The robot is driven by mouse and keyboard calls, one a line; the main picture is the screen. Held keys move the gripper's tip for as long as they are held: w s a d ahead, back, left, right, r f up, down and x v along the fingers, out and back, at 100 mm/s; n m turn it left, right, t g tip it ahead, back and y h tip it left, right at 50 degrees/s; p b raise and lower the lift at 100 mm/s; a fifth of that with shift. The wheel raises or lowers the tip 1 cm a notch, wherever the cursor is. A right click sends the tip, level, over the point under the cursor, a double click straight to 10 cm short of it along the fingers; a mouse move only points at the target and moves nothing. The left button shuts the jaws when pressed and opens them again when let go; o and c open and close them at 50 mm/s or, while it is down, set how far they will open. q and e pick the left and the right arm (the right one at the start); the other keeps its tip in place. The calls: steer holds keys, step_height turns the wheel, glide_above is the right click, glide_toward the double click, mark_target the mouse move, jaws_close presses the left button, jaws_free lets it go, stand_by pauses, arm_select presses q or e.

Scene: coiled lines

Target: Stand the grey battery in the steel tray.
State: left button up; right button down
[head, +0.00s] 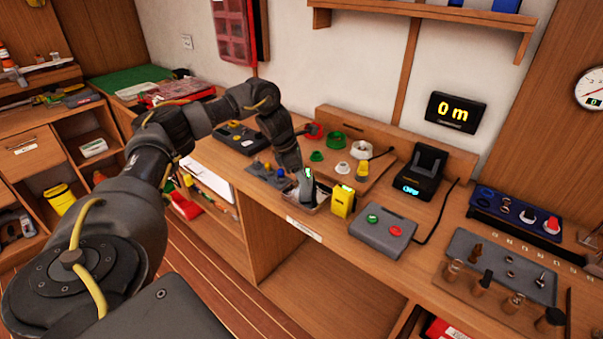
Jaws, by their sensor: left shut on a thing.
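The grey battery (308,187) is dark, with a small green and pale part at its top. My left gripper (299,177) is shut on it and partly hides it. The battery is upright, at the small pale steel tray (313,210) near the bench's front edge. I cannot tell whether its bottom touches the tray floor. A yellow battery (343,201) stands upright just right of the tray. My right gripper is out of view.
A grey box with green and red buttons (383,230) stands right of the yellow battery. Behind are a black charger (423,172) with a lit display and a wooden board with coloured rings (345,169). Tool trays (502,265) fill the right bench.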

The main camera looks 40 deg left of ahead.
arm_select(q)
steer(key=o, duration=1.2)
steer(key=shift+f, duration=0.1)
steer(key=p+v, duration=0.1)
steer(key=v, duration=1.1)
steer(key=shift+p, duration=0.4)
steer(key=shift+s, duration=0.1)
